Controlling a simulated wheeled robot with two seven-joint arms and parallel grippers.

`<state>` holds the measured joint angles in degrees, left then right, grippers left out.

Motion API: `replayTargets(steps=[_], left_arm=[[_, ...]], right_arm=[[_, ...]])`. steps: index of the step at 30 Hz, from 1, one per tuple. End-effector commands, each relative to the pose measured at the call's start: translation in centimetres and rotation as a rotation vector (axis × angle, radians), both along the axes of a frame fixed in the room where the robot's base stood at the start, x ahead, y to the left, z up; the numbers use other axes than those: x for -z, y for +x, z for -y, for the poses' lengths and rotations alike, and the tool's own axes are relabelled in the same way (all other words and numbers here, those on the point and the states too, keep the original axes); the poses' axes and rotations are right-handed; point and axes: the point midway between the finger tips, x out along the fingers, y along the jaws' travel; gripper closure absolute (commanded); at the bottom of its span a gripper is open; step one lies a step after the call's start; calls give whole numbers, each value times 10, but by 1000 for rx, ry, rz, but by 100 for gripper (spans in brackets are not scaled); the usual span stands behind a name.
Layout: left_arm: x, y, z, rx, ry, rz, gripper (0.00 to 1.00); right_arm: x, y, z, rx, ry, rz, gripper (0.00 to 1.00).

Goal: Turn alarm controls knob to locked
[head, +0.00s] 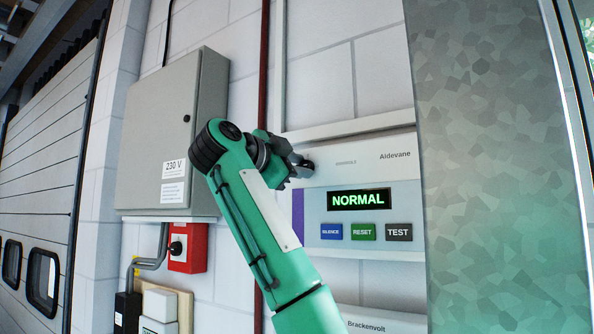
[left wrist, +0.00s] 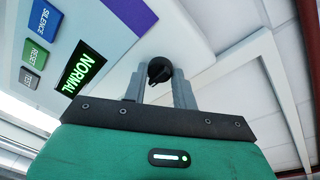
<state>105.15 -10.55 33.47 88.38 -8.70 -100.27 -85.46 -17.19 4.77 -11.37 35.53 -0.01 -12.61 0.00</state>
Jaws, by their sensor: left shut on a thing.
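The alarm panel (head: 370,171) is a pale wall unit marked Aldevane, with a display (head: 359,200) that reads NORMAL in green. My left gripper (head: 303,168) is at the panel's upper left. In the left wrist view its two grey fingers (left wrist: 160,80) are shut on a round black knob (left wrist: 159,69). In the head view only a dark edge of the knob (head: 309,165) shows past the fingers. The knob's position marks are hidden or too small to read. My right gripper is not in view.
Buttons SILENCE (head: 332,232), RESET (head: 363,232) and TEST (head: 398,232) sit below the display. A grey 230 V cabinet (head: 165,130) and a red switch box (head: 188,250) are left of my arm. A speckled metal column (head: 490,180) stands close on the right.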

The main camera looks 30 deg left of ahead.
Motion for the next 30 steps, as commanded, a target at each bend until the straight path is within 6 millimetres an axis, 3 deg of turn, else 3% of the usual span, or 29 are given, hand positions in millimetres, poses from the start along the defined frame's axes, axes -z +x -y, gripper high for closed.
replayTargets(steps=[1, 12, 30], left_arm=[[7, 0, -1, -2, -12, -3, 95], [11, 0, -2, -4, -204, -13, 95], [8, 1, 1, -2, -726, -31, 95]], right_arm=[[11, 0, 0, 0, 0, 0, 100], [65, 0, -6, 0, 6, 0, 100], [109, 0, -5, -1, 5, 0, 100]])
